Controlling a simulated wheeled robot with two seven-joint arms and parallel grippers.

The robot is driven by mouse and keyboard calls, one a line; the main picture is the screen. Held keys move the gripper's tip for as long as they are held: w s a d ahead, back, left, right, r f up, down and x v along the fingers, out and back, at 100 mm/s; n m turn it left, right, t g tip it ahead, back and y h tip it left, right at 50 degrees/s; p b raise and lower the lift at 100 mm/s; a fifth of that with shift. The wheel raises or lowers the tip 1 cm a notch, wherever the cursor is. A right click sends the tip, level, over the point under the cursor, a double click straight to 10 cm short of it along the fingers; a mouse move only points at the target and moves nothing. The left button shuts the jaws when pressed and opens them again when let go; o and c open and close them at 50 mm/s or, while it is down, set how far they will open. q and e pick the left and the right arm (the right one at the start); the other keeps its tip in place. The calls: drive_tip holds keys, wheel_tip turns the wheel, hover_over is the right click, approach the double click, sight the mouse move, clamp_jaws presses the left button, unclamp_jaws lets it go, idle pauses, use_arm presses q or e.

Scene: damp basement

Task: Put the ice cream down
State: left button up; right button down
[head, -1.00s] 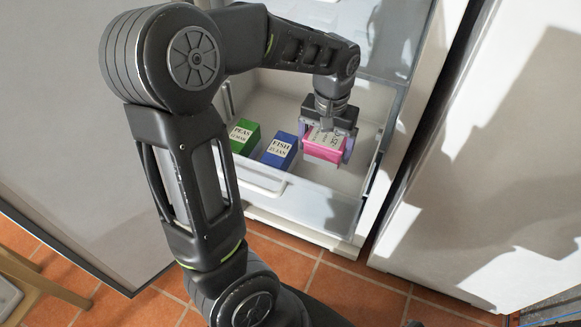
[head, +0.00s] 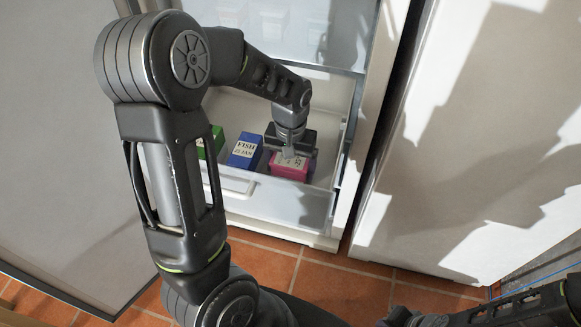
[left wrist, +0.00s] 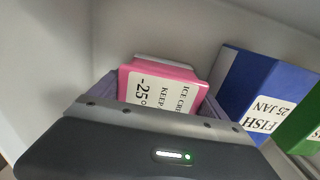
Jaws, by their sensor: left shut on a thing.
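The ice cream is a pink box (head: 290,167) with a white label, low inside the open freezer drawer (head: 262,205). My left gripper (head: 292,158) is shut on it from above. In the left wrist view the pink box (left wrist: 160,88) sits between the purple finger pads, its label reading "ICE CRE", "KEEP" and "-25°". Its underside is hidden, so I cannot tell whether it touches the drawer floor. My right gripper cannot be made out; only part of that arm shows at the lower right of the head view.
A blue FISH box (head: 245,150) stands just left of the pink box, and a green box (head: 212,142) left of that, partly behind my arm. The drawer's right wall is close to the gripper. A white cabinet (head: 440,190) stands to the right. The floor is orange tile (head: 330,290).

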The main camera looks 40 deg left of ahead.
use_arm(q)
drive_tip(key=shift+f, duration=0.25)
drive_tip(key=shift+f, duration=0.15)
drive_tip(key=o, duration=1.5)
drive_tip(key=shift+r, duration=0.45)
wheel_tip(320, 180, up, 12)
drive_tip(key=shift+f+p, duration=0.25)
drive_tip(key=shift+p, duration=0.55)
